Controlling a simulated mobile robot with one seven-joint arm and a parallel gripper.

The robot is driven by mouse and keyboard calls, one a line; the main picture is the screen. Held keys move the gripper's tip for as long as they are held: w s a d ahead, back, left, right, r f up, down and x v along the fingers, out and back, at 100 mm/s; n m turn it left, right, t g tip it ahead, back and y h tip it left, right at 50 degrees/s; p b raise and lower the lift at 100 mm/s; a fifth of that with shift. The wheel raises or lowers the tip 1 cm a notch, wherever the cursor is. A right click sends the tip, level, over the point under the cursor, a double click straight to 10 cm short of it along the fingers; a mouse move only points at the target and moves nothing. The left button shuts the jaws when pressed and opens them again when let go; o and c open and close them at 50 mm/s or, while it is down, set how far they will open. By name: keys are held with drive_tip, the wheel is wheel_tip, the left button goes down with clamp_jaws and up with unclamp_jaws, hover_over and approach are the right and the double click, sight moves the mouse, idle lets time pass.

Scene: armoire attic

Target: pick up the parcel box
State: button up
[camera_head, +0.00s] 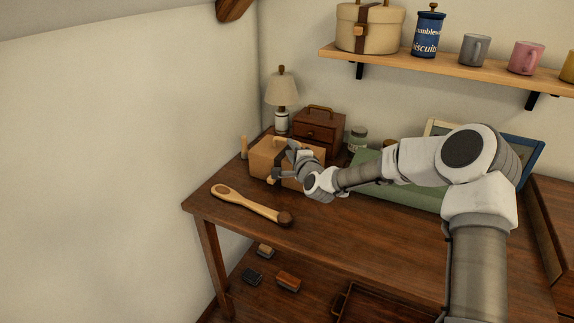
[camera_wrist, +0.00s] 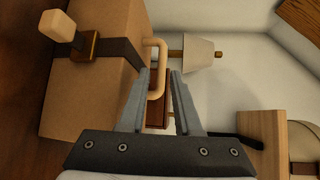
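The parcel box (camera_head: 262,160) is a tan box with a dark strap, standing on the dark wooden desk near the wall corner. In the wrist view, where the scene lies turned on its side, the parcel box (camera_wrist: 95,105) fills the left part. A pale knob on a dark plate sits on its strapped face, and a tan loop handle (camera_wrist: 162,60) shows at its edge. My gripper (camera_head: 290,149) is at the box and hides part of it. The fingers (camera_wrist: 160,72) are apart, with the loop appearing between the tips; I cannot tell the depth gap.
A small drawer chest (camera_head: 319,128) and a lamp (camera_head: 281,92) stand behind the box. A long wooden brush (camera_head: 250,205) lies in front, and a jar (camera_head: 357,139) stands to the right. A wall shelf (camera_head: 440,68) hangs above.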

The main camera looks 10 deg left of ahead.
sight(284, 140)
drive_tip(key=shift+r+b+x, duration=0.2)
drive_tip(key=shift+b+x, duration=0.35)
drive_tip(key=shift+x, duration=3.25)
drive_tip(key=shift+a, duration=0.15)
drive_tip(key=shift+c, duration=0.3)
clamp_jaws()
drive_tip(key=shift+r, duration=0.1)
